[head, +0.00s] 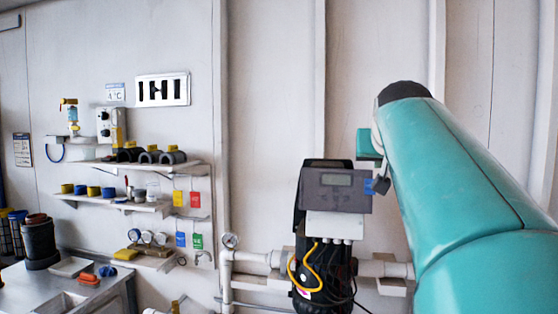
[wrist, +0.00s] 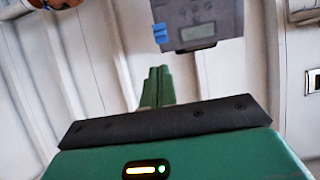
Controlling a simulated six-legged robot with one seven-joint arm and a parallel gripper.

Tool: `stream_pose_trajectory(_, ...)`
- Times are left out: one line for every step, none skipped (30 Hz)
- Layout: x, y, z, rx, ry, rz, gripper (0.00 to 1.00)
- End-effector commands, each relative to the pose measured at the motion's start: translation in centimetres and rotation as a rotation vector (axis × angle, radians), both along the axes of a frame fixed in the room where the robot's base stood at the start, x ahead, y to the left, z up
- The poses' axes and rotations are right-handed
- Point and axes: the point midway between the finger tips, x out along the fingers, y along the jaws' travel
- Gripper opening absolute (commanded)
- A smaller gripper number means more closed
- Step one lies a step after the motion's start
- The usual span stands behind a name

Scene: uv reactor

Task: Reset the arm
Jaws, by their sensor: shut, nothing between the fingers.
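My teal arm (head: 465,190) reaches up from the lower right in the head view, its dark-capped joint near the top. Part of my gripper (head: 368,143) shows in the head view as a small teal piece left of the arm, just above the UV reactor's control box (head: 335,188). In the wrist view my gripper (wrist: 159,72) has its two green fingers together, with nothing between them. The control box (wrist: 200,22) shows there beyond the fingertips, with a screen and a blue part on its side. I cannot tell the exact gap between fingers and box.
The black reactor body (head: 318,268) stands on white pipes (head: 252,262) against the wall. To the left are shelves (head: 140,165) with fittings, hanging coloured tags (head: 188,240) and a metal bench (head: 75,290). The upper wall between shelves and arm is clear.

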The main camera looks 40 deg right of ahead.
Motion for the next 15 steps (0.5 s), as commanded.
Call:
stream_pose_trajectory(0.0,0.0,0.0,0.0,0.0,0.0,0.0)
stream_pose_trajectory(0.0,0.0,0.0,0.0,0.0,0.0,0.0)
stream_pose_trajectory(0.0,0.0,0.0,0.0,0.0,0.0,0.0)
stream_pose_trajectory(0.0,0.0,0.0,0.0,0.0,0.0,0.0)
stream_pose_trajectory(0.0,0.0,0.0,0.0,0.0,0.0,0.0)
stream_pose_trajectory(0.0,0.0,0.0,0.0,0.0,0.0,0.0)
stream_pose_trajectory(0.1,0.0,0.0,0.0,0.0,0.0,0.0)
stream_pose_trajectory(0.1,0.0,-0.1,0.001,0.001,0.002,0.0)
stream_pose_trajectory(0.3,0.3,-0.3,0.004,0.002,0.008,0.0)
stream_pose_trajectory(0.4,0.6,-0.5,0.008,0.005,0.016,0.0)
stream_pose_trajectory(0.7,1.1,-1.0,0.015,0.009,0.028,0.0)
stream_pose_trajectory(1.1,2.1,-1.7,0.026,0.018,0.048,0.0)
stream_pose_trajectory(1.6,3.0,-2.6,0.037,0.027,0.069,0.0)
stream_pose_trajectory(2.0,4.1,-3.5,0.05,0.037,0.093,0.0)
stream_pose_trajectory(2.6,5.8,-4.9,0.069,0.055,0.131,0.0)
